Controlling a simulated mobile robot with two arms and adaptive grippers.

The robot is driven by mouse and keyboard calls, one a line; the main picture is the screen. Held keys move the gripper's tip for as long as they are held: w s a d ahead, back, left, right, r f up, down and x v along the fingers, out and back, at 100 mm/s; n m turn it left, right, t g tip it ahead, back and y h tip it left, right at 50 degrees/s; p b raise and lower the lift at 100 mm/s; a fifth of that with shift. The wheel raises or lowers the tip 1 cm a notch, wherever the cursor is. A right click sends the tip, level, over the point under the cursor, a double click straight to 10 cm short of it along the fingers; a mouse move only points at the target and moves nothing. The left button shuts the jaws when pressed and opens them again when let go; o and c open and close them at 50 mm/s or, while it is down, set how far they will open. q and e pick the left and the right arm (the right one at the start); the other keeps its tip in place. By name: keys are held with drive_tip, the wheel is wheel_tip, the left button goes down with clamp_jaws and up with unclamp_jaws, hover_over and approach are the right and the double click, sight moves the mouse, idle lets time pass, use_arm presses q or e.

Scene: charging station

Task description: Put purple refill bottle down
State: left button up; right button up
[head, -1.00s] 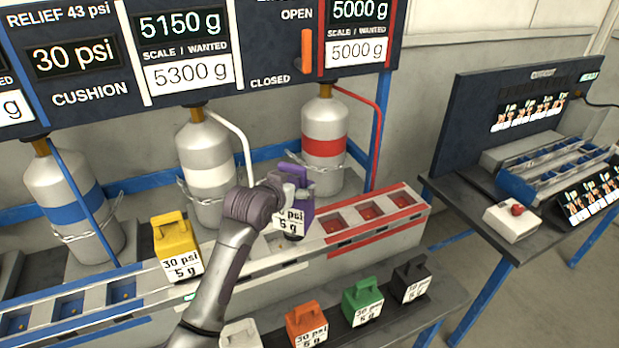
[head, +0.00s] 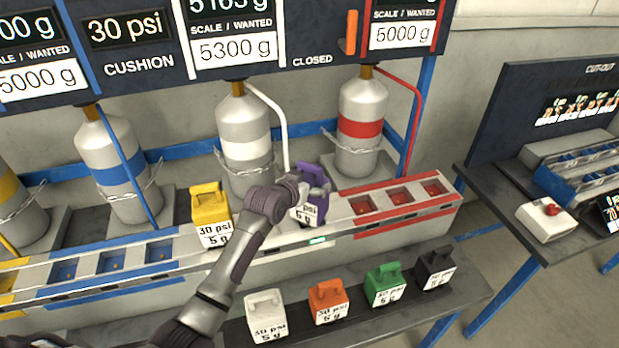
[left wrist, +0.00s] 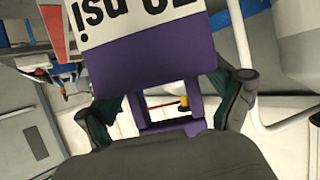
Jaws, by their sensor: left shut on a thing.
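The purple refill bottle (head: 312,203), with a white label reading "psi 5 g", is at the white section of the long rail, left of the red-edged sockets. My left gripper (head: 298,187) is shut on its handle, and my arm hides part of it. In the left wrist view the purple bottle (left wrist: 185,62) fills the upper middle, its handle between the two fingers of the left gripper (left wrist: 170,108). I cannot tell whether the bottle touches the rail. My right gripper is not in view.
A yellow bottle (head: 209,215) stands on the rail to the left. White (head: 266,316), orange (head: 328,301), green (head: 384,284) and black (head: 435,268) bottles line the lower shelf. Large cylinders (head: 243,140) stand behind. Red sockets (head: 398,195) lie open to the right.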

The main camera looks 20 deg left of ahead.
use_arm(q)
drive_tip(key=shift+w+r, duration=0.1)
drive_tip(key=shift+r, duration=0.05)
drive_tip(key=o, duration=1.5)
drive_tip(key=shift+f, duration=0.2)
drive_tip(key=shift+c, duration=0.2)
drive_tip(key=shift+r, duration=0.2)
drive_tip(key=b+v, duration=0.1)
drive_tip(key=v, duration=1.1)
drive_tip(key=shift+b, duration=0.35)
